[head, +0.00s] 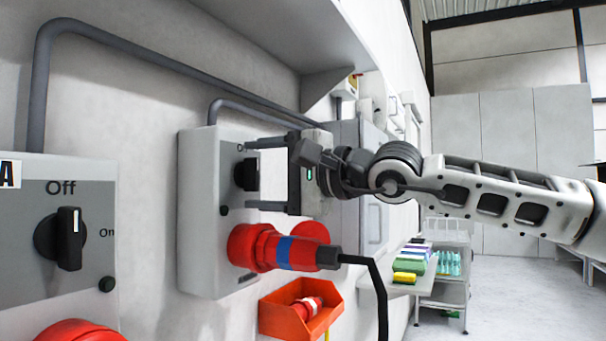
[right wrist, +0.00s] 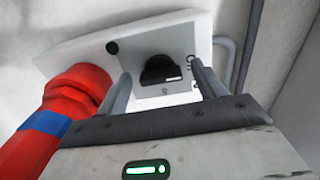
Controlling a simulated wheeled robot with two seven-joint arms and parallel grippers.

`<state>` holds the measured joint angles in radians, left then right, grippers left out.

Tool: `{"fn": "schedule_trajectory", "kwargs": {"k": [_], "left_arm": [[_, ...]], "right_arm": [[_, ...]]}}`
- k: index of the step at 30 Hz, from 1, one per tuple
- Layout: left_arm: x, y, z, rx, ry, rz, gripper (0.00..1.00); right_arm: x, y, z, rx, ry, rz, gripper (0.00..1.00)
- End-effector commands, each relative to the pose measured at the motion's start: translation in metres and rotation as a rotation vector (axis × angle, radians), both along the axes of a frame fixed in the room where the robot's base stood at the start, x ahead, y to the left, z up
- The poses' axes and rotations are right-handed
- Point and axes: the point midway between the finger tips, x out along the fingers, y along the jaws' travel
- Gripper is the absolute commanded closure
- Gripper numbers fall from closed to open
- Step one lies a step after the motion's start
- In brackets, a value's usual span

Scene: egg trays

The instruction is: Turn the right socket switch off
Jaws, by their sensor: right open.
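The right socket box (head: 198,215) is a grey wall unit with a black rotary switch (head: 246,174) on its front. A red plug with a blue band (head: 284,252) sits in the socket below the switch. My right gripper (head: 262,175) is open, with one finger above and one below the level of the switch in the head view. In the right wrist view the black knob (right wrist: 161,73) shows between the two fingers (right wrist: 160,88), with a gap on each side. I cannot tell whether the fingertips touch the panel. My left gripper is not in view.
A left socket box (head: 30,240) with its own black switch (head: 68,238) stands nearer, beside "Off" and "On" labels. An orange bin (head: 283,319) hangs below the right box. A black cable (head: 381,295) hangs from the plug. A shelf with coloured boxes (head: 410,264) stands behind.

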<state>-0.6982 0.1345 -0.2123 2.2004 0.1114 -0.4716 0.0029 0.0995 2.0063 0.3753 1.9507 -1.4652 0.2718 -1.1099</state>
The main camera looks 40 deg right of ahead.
Motion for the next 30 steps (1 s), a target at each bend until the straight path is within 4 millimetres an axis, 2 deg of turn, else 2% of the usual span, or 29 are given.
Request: {"fn": "schedule_trajectory", "kwargs": {"k": [14,21,25,30], "left_arm": [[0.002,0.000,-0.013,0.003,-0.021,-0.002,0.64],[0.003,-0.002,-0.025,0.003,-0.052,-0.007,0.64],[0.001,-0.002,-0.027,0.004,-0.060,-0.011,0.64],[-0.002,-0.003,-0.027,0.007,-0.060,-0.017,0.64]], "right_arm": [[-0.070,-0.027,-0.002,0.005,-0.010,0.007,0.31],[-0.113,-0.046,-0.004,0.004,-0.010,0.005,0.31],[-0.130,-0.053,-0.002,0.001,-0.006,0.003,0.31],[-0.141,-0.057,-0.001,0.000,-0.002,0.004,0.31]]}}
